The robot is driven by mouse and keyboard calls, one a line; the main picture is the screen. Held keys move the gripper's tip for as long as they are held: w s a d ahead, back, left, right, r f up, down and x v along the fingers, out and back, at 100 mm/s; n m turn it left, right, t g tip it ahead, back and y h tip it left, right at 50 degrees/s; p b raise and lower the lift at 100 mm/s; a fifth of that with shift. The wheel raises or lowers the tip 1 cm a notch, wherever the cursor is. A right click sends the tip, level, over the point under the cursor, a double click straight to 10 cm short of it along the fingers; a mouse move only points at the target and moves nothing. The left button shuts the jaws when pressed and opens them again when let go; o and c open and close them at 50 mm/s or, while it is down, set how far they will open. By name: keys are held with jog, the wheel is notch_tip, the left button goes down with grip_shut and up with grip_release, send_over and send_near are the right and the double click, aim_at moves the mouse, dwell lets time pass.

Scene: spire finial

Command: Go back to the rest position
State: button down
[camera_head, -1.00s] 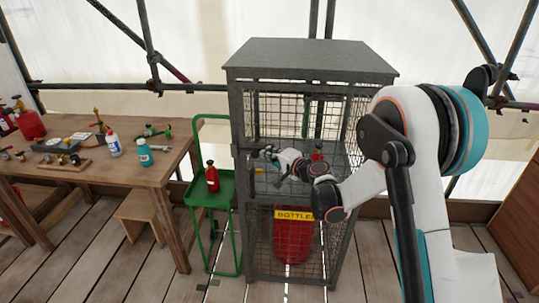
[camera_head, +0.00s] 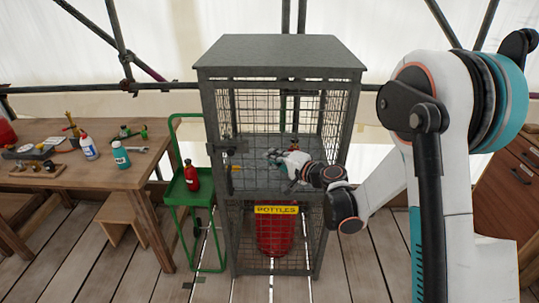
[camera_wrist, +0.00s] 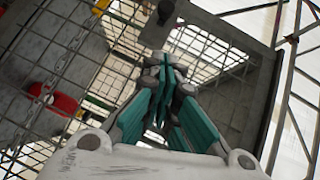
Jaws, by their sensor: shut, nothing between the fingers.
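My gripper (camera_head: 272,155) is in front of the upper shelf of the grey mesh cage (camera_head: 281,57) in the head view. Its fingers look closed together and hold nothing. In the wrist view my gripper (camera_wrist: 168,75) shows teal finger pads drawn together at the tips, with mesh and grey cage panels behind. My arm reaches in from the right and hides part of the cage's right side.
A red object (camera_wrist: 65,104) shows beyond mesh in the wrist view. A green trolley (camera_head: 207,196) with a red bottle (camera_head: 191,176) stands left of the cage. A wooden workbench (camera_head: 130,177) holds bottles and tools. A wooden cabinet (camera_head: 515,190) stands far right. Plank floor lies in front.

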jog(key=shift+r, duration=0.1)
jog(key=s+d+r+n+g+h, duration=0.4)
jog(key=s+r, duration=0.5)
jog(key=s, duration=0.5)
jog(key=s+d+n+h, duration=0.1)
jog(key=s+d, duration=0.3)
jog(key=s, duration=0.4)
jog(key=s+d+n+h, duration=0.1)
jog(key=s+d+h, duration=0.2)
jog(key=s+d, duration=0.2)
jog(key=s+d+n+h, duration=0.1)
jog(key=s+d, duration=0.4)
jog(key=s, duration=0.6)
jog(key=shift+d+f+g+h, duration=0.2)
jog(key=shift+f+g+h, duration=0.15)
jog(key=shift+h, duration=0.55)
